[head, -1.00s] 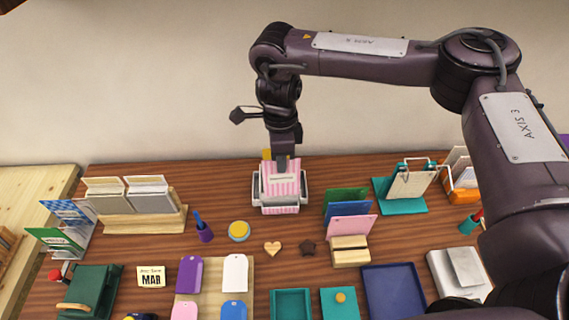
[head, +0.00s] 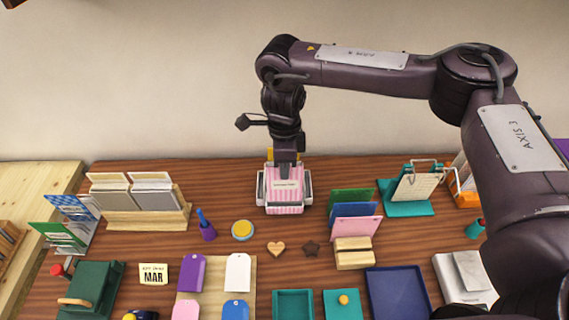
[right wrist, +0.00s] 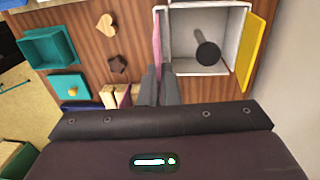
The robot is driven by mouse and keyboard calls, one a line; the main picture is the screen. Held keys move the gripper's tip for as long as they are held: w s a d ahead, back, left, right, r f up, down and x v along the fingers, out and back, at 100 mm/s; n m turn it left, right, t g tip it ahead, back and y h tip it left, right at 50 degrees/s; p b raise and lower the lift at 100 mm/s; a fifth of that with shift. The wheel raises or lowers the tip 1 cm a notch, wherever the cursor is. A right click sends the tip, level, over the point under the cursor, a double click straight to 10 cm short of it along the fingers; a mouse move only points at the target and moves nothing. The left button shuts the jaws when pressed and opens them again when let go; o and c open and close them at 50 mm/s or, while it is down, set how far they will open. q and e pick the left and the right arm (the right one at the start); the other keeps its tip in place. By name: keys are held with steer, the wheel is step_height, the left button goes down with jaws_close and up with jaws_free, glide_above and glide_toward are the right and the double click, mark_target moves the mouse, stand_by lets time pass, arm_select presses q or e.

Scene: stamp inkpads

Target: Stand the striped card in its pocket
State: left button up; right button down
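The pink-and-white striped card (head: 287,193) stands roughly upright at the front of a white open box (head: 308,187) at the back middle of the table. In the right wrist view the card (right wrist: 156,40) shows edge-on, alongside the box's left wall (right wrist: 166,30). My right gripper (right wrist: 161,78) points down over it, with its fingers close together on the card's upper edge. I cannot tell how deep the card sits in the pocket. My left gripper is not in view.
A yellow panel (right wrist: 256,50) stands at the box's far side. A wooden block (head: 354,252) with coloured cards is right of the box.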

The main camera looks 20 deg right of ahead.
steer(key=shift+f+b, duration=1.05)
steer(key=shift+f, duration=1.05)
steer(key=c, duration=1.6)
jaws_free()
steer(key=shift+r+p, duration=1.75)
steer(key=shift+r, duration=0.45)
steer(key=shift+r+p, duration=0.85)
steer(key=shift+s+f, duration=0.1)
